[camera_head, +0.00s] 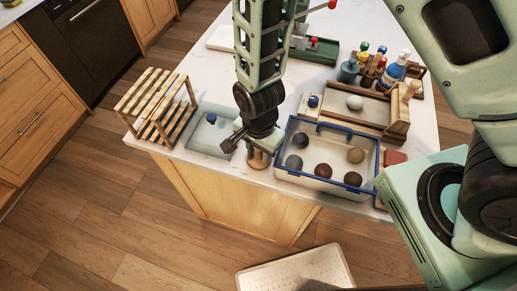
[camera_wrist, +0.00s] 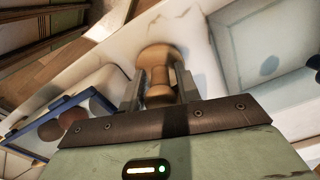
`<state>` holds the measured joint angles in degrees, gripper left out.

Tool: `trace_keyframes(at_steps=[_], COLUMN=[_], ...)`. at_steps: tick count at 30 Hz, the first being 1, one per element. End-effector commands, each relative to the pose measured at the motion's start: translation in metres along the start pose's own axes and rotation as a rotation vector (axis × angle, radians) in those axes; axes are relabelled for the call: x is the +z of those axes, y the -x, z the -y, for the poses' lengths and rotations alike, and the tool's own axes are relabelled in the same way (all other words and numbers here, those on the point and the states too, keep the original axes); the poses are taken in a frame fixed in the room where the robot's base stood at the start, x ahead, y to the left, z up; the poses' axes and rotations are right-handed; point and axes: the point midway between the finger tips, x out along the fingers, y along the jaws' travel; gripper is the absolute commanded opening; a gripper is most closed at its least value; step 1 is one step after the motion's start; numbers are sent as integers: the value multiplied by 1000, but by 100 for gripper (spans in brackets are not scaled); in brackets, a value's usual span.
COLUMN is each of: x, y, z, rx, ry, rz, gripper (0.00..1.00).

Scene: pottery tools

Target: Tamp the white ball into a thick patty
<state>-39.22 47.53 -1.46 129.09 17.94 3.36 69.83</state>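The white ball (camera_head: 355,102) lies on the wooden tray (camera_head: 338,115) at the back right of the counter. It is round and does not show in the wrist view. A turned wooden tamper (camera_head: 258,159) is at the counter's front edge; whether it touches the counter is unclear. My gripper (camera_wrist: 160,86) points down at it, with one finger on each side of the tamper's handle (camera_wrist: 160,73). The fingers look closed in against the handle. The tamper's broader base is at the far end, and my wrist partly hides it in the head view.
A blue-rimmed bin (camera_head: 309,184) with several dark and brown balls stands just right of the tamper. A pale shallow tray (camera_head: 203,143) and a wooden rack (camera_head: 157,105) are to the left. Bottles (camera_head: 393,72) stand behind the wooden tray.

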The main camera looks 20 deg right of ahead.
Motion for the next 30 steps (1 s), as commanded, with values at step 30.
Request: trace_keyframes(at_steps=[30], x=[1], y=[108], z=[2], rx=[-8], ry=[2], rz=[0], gripper=[51])
